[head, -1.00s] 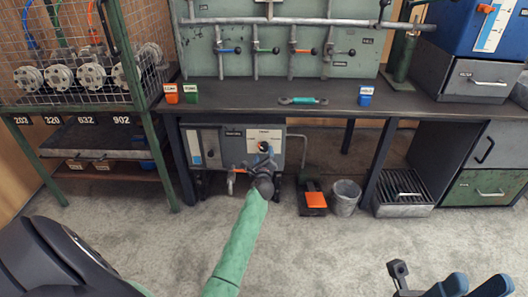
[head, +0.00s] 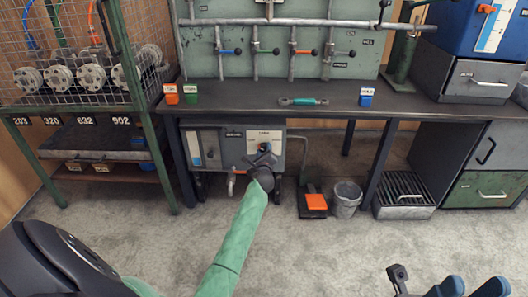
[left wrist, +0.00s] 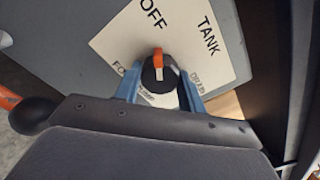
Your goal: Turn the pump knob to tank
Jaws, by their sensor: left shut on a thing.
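The pump knob (left wrist: 158,72) is black with an orange pointer, mounted on a white label plate (left wrist: 103,42) on the grey pump unit (head: 208,138). In the left wrist view the pointer aims up in the picture, towards the word OFF; TANK is to its upper right. In the head view my left gripper (head: 263,163) is in front of the unit. My right gripper (head: 469,285) is cut off at the bottom right; its finger gap is unclear.
The unit stands under a dark workbench (head: 330,100). An orange-and-black pedal (head: 315,202), a bin (head: 346,198) and a grated box (head: 403,195) stand to its right. A green-framed rack (head: 150,130) stands at the left. An orange handle with a black ball (left wrist: 32,114) is near my left gripper.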

